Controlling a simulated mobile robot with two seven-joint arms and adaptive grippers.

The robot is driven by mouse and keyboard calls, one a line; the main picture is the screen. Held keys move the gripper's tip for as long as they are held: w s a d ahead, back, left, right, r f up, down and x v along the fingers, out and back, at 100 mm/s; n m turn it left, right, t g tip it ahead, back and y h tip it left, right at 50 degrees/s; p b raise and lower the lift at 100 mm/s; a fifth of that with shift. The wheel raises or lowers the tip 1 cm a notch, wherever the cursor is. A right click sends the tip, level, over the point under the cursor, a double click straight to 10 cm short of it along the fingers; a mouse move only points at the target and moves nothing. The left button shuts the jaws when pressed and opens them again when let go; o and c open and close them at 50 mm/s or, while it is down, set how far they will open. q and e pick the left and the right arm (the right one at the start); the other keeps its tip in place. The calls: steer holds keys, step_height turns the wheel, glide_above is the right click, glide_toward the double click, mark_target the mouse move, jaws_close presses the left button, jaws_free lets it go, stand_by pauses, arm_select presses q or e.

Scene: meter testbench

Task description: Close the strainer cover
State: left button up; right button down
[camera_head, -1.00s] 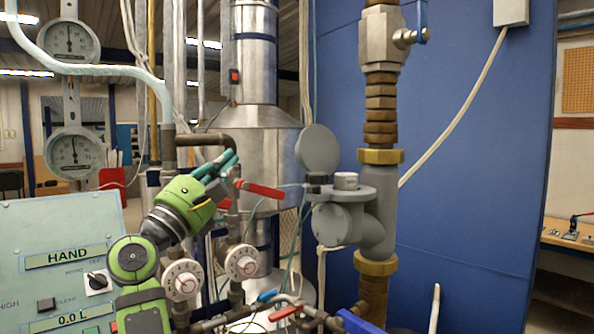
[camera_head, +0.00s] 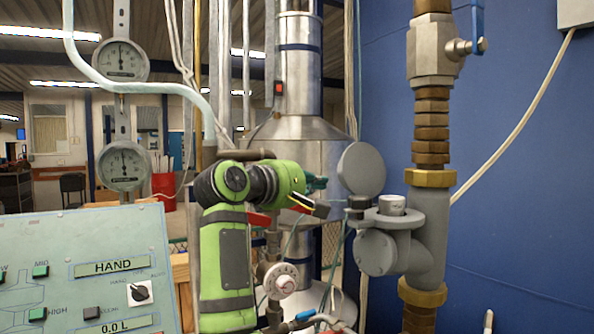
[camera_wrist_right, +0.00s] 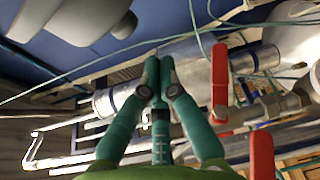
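The strainer (camera_head: 412,238) is a grey body on the vertical pipe, right of centre in the head view. Its round grey cover (camera_head: 361,168) stands upright, open, at the left of the strainer's top ring (camera_head: 391,205). My right gripper (camera_head: 317,184) is left of the cover and apart from it, its teal fingers partly hidden by its own wrist. In the wrist view its fingers (camera_wrist_right: 158,62) come together with nothing seen between them. Grey rounded parts (camera_wrist_right: 85,18), probably of the strainer, show at the top left there. My left gripper is not in view.
Red valve levers (camera_wrist_right: 220,82) lie close beside the fingers in the wrist view. A white dial (camera_head: 281,280) and pipework stand below the gripper. A control panel (camera_head: 85,265) is at the lower left, a blue wall (camera_head: 530,200) behind the strainer.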

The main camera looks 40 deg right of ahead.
mark_target(354, 173)
arm_select(q)
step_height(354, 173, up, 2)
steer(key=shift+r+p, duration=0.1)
steer(key=shift+p, duration=0.55)
arm_select(e)
steer(key=s, duration=0.2)
steer(key=s+r, duration=0.1)
steer(key=shift+s, duration=0.4)
